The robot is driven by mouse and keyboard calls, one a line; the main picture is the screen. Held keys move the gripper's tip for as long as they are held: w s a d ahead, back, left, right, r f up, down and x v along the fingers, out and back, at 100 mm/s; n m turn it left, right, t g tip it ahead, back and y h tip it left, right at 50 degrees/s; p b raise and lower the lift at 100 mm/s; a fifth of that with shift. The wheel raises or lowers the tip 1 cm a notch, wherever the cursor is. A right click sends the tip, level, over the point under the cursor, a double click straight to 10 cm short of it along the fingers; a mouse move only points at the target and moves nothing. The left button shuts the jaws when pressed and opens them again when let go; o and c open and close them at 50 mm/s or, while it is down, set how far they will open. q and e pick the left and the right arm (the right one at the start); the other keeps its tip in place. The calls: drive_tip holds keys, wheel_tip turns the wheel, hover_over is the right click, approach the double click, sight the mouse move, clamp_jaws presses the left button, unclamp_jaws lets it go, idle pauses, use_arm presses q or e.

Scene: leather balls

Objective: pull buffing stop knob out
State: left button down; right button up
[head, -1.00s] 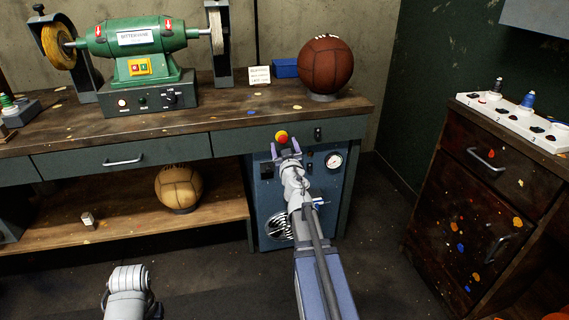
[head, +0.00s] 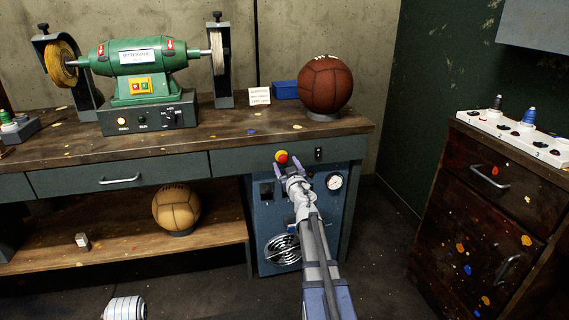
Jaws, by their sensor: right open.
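The buffing stop knob (head: 281,157) is a red and yellow mushroom knob on the front face of the workbench, under the brown ball. My right gripper (head: 287,167) is open just below and in front of the knob, with a purple finger on each side. I cannot tell whether the fingers touch it. The green buffing machine (head: 136,61) stands on the bench, with a lamp (head: 122,122) lit on its control box. My left gripper is not in view; only part of my left arm shows at the bottom left.
A blue cabinet with a pressure gauge (head: 334,181) stands below the knob. A brown leather ball (head: 325,85) sits on the bench, and a tan ball (head: 176,208) is on the lower shelf. A dark drawer cabinet (head: 485,205) stands at the right. Floor between is clear.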

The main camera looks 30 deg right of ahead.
sight(283, 159)
drive_tip(key=shift+x, duration=1.1)
clamp_jaws()
